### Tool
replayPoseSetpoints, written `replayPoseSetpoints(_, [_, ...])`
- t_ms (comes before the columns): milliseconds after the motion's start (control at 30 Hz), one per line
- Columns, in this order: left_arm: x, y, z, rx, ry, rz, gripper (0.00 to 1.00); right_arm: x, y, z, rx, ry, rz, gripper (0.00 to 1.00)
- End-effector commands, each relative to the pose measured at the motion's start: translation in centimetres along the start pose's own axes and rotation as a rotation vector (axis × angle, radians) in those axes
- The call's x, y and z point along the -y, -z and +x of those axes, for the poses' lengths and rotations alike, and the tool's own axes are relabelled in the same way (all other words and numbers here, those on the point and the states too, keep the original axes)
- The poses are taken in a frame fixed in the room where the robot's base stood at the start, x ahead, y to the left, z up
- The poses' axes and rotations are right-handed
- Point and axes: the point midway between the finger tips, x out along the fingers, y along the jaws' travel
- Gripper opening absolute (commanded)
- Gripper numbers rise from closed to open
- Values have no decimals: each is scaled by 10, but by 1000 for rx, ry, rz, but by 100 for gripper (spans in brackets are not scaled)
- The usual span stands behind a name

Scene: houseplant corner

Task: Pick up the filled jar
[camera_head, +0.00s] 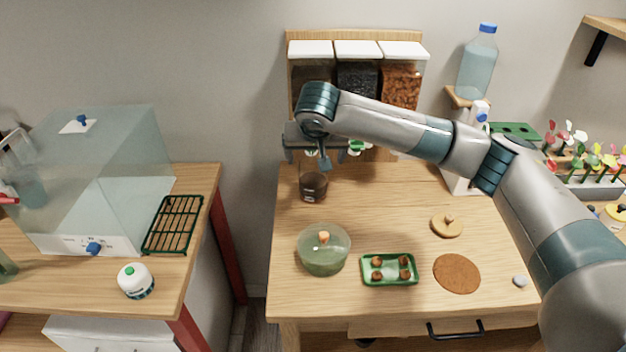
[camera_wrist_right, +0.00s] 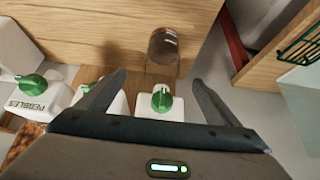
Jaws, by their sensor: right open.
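The jar (camera_head: 313,187) is clear glass with dark brown contents in its lower part. It stands upright at the back left of the middle table, in front of the dispensers. It also shows in the right wrist view (camera_wrist_right: 163,48), at top centre beyond my fingertips. My right gripper (camera_head: 323,160) is just above and behind the jar in the head view, partly hidden by its own wrist. In the wrist view its two fingers (camera_wrist_right: 159,78) are spread wide with nothing held between them. My left gripper is not in view.
A wall rack of dispensers (camera_head: 358,75) with green knobs (camera_wrist_right: 161,98) is close behind the gripper. A glass cloche (camera_head: 324,255), a green tray (camera_head: 390,280), a cork mat (camera_head: 457,273) and a wooden lid (camera_head: 446,226) lie nearer. The table between jar and wooden lid is clear.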

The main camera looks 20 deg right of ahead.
Motion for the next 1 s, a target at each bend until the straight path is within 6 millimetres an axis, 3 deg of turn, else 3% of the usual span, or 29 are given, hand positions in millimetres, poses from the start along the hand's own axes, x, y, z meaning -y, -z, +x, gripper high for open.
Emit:
replayPoseSetpoints(300, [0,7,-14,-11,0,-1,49,0,0,41,1,-2,0,86])
replayPoseSetpoints(767, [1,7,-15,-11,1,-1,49,1,0,46,0,0,0,86])
replayPoseSetpoints(1000, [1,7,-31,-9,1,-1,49,4,3,65,2,-3,-1,86])
